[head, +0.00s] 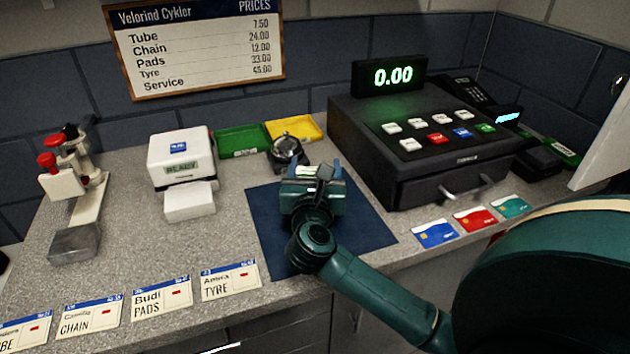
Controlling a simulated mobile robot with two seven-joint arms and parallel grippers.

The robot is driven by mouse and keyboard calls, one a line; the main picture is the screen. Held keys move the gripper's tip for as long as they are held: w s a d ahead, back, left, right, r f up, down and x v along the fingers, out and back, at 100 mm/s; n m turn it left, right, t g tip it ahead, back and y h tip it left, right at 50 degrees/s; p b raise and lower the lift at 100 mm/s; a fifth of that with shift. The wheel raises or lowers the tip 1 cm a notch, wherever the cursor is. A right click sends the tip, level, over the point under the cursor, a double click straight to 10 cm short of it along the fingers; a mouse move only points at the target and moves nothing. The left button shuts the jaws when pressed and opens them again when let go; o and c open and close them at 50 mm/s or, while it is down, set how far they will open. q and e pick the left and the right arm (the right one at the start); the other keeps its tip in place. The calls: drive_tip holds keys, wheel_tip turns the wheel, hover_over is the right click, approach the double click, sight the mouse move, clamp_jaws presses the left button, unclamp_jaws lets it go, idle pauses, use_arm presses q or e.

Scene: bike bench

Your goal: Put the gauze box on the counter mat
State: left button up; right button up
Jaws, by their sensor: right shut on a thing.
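The counter mat (365,235) is a dark blue sheet lying flat in the middle of the counter. My right gripper (313,172) is over the mat's upper part, shut on a small pale box, which I take as the gauze box (305,171). The gripper and wrist hide most of the box. I cannot tell whether the box touches the mat or is held just above it. My left gripper is out of view.
A black cash register (365,150) stands close right of the mat, with several payment cards in front. Left are a white card printer (180,155) and a red-knobbed metal tool (75,190). A green tray (240,140), a yellow tray (295,129) and a dark round object (287,150) sit behind.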

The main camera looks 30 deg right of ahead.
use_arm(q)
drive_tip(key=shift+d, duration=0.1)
use_arm(e)
drive_tip(key=shift+f, duration=1.25)
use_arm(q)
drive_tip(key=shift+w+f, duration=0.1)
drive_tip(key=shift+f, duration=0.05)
use_arm(e)
drive_tip(key=shift+f, duration=0.1)
drive_tip(key=o, duration=1)
drive_tip(key=shift+c, duration=0.2)
drive_tip(key=shift+r, duration=0.2)
drive_tip(key=b+v, duration=0.2)
drive_tip(key=v, duration=0.8)
drive_tip(key=shift+s+a+f, duration=0.2)
drive_tip(key=shift+s+a, duration=0.05)
drive_tip(key=shift+s, duration=0.05)
drive_tip(key=shift+s+a+r, duration=0.15)
drive_tip(key=shift+s+a, duration=0.2)
drive_tip(key=shift+s, duration=0.15)
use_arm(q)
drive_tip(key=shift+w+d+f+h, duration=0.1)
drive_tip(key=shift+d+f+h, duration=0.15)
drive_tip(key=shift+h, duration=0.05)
